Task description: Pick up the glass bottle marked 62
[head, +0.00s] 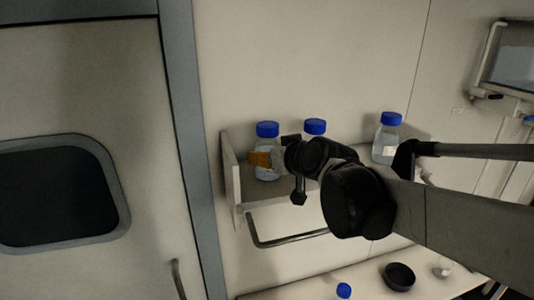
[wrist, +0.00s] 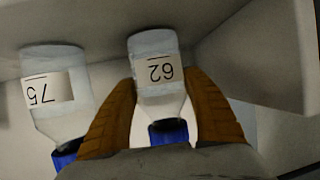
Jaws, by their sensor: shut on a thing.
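The glass bottle marked 62 (wrist: 158,88) has a clear body, a white label and a blue cap. It shows upside down in the wrist view. My gripper (wrist: 163,88) has its orange-brown fingers shut on the body of this bottle, one on each side. In the head view, the leftmost blue-capped bottle (head: 267,130) on the wall shelf stands at the gripper (head: 262,160), and an orange finger crosses its body. My wrist hides part of the shelf. I cannot tell whether the bottle touches the shelf.
The bottle marked 75 (wrist: 60,95) stands close beside the left finger in the wrist view. The head view shows a middle bottle (head: 315,127), partly hidden, and a right bottle (head: 388,135). The shelf's side wall (head: 230,168) is close left. A rail (head: 290,240) hangs below.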

